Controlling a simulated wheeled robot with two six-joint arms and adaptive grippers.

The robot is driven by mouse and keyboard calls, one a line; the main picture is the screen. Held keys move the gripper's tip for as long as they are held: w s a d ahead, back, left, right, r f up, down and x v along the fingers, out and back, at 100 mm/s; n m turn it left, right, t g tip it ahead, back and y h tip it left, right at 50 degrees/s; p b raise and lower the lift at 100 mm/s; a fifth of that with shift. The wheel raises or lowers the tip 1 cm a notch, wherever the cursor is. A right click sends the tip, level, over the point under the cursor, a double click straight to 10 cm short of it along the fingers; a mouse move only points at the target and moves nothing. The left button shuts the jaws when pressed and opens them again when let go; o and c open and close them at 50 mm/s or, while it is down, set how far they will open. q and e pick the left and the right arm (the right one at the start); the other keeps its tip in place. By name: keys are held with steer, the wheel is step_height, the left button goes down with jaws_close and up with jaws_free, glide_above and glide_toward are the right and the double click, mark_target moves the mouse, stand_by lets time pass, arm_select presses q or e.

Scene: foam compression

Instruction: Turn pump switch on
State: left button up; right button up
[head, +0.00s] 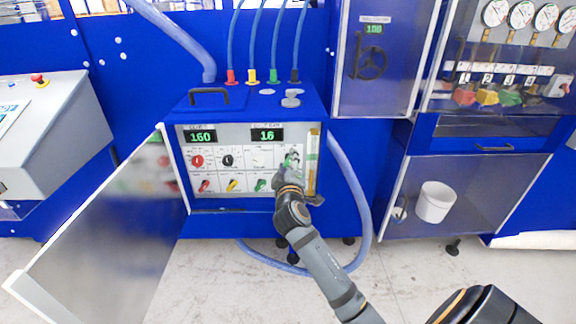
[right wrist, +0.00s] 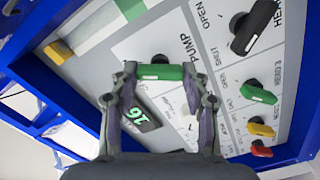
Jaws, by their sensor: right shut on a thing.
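The pump switch is a green bar knob (right wrist: 160,72) beside the word PUMP on the control box's pale front panel (right wrist: 215,75). In the right wrist view its bar lies crosswise between the fingertips of my right gripper (right wrist: 158,80), which is shut on it. In the head view my right gripper (head: 285,176) reaches the right part of the panel (head: 262,148) and partly covers the switch. My left gripper is not in view.
The panel also has a red knob (head: 197,161), a black knob (head: 228,160) and red, yellow and green handles below. Displays read 160 (head: 200,137) and 16 (head: 267,135). An open door (head: 110,220) swings out at left. A hose (head: 358,190) curves down at right.

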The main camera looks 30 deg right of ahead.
stand_by(0.4)
steer(key=o, duration=1.2)
steer(key=shift+c, duration=0.2)
steer(key=shift+s, duration=0.1)
steer(key=v, duration=0.7)
steer(key=shift+s+a, duration=0.1)
steer(key=shift+s, duration=0.05)
